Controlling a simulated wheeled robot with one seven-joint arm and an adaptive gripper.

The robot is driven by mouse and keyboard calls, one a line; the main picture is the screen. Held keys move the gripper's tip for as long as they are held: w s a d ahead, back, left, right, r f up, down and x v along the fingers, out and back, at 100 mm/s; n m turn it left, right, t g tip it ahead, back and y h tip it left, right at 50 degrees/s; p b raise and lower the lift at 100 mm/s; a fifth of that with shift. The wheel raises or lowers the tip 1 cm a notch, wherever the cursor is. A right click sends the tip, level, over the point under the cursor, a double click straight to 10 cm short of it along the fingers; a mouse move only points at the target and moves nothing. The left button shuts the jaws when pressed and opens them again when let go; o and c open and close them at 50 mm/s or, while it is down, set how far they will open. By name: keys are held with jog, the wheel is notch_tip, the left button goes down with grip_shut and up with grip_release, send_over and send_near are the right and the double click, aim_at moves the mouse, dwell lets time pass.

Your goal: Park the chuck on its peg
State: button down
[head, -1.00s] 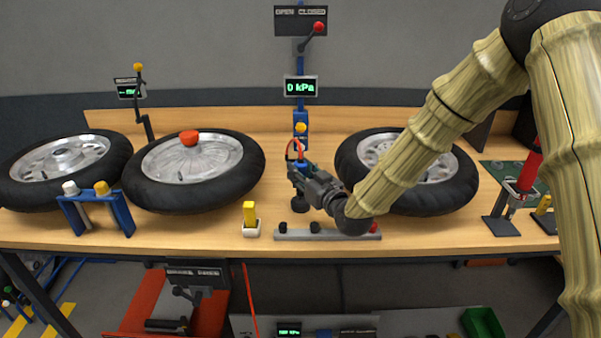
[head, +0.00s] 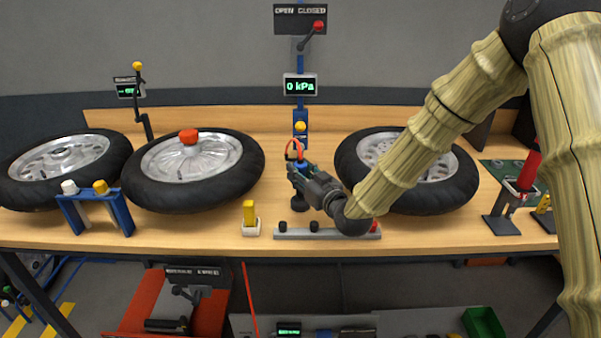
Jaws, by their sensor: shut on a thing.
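The chuck (head: 302,162) shows as a small blue piece with an orange hose (head: 292,147) looping up from it. My gripper (head: 297,172) is shut on the chuck in the middle of the bench, in front of the blue post. The fingers hide most of the chuck. A dark round foot (head: 299,205) stands on the bench just below the gripper; it may be the peg's base. The gripper covers what is above it, so I cannot tell whether the chuck touches a peg.
A tyred wheel (head: 407,185) lies right of the gripper, behind my arm. Another wheel (head: 165,195), with a red cap (head: 188,136), lies to the left. A grey bar with knobs (head: 290,234) and a yellow block (head: 250,212) sit near the front edge. A gauge (head: 300,86) reads 0 kPa.

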jog(key=shift+f+b, duration=0.35)
jog(key=shift+f, duration=0.2)
dwell(0.4)
jog(key=c, duration=1)
grip_release()
jog(key=shift+r, duration=0.1)
jog(key=shift+r+p, duration=2.6)
jog(key=shift+r, duration=2.8)
